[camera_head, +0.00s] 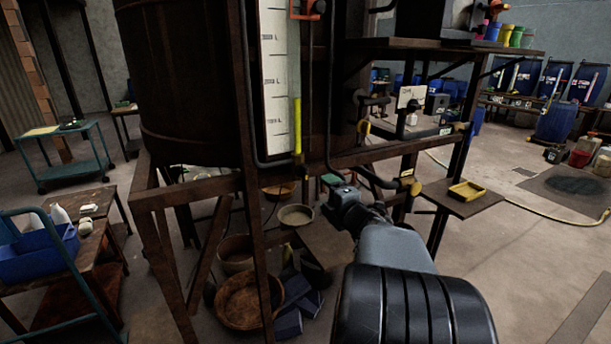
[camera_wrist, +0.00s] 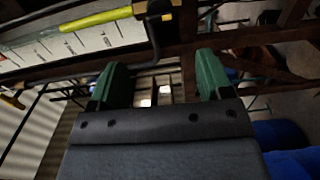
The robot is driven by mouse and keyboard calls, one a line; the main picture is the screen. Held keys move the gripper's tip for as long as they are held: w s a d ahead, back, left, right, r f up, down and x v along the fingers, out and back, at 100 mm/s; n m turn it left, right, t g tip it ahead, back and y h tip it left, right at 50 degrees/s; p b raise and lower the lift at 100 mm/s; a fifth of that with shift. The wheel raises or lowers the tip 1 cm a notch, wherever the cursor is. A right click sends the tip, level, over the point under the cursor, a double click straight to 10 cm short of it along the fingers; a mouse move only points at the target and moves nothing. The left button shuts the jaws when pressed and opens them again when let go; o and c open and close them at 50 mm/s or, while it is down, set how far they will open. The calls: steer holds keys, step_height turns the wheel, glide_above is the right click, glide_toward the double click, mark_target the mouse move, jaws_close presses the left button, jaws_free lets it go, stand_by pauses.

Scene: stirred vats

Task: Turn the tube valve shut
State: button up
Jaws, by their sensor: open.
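A sight tube (camera_head: 297,125) with yellow showing in its lower part runs up beside a white litre scale (camera_head: 276,80) on the dark vat (camera_head: 185,90). A small dark yellowish fitting (camera_head: 298,159) sits at its foot; I cannot tell its handle's position. The wrist view shows the yellow tube (camera_wrist: 95,19) and the brassy fitting (camera_wrist: 155,8) at the top, beyond my finger tips. My gripper (camera_head: 335,184) is below and right of the fitting, apart from it. Its green fingers (camera_wrist: 162,68) are spread with nothing held between them.
A dark pipe and the frame rail (camera_head: 350,156) run close to my gripper. Other yellow-handled fittings (camera_head: 411,183) are to its right, by a small shelf (camera_head: 462,207). Bowls (camera_head: 240,300) lie below the vat. A cart with a blue bin (camera_head: 38,252) stands left. Floor is open at right.

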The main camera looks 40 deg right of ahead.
mark_target(307, 174)
steer(key=w, duration=0.4)
steer(key=w+d+p, duration=0.1)
steer(key=w, duration=0.3)
steer(key=w+p, duration=0.1)
steer(key=w, duration=0.4)
steer(key=shift+w+d, duration=0.1)
steer(key=shift+d, duration=0.3)
steer(key=c, duration=0.9)
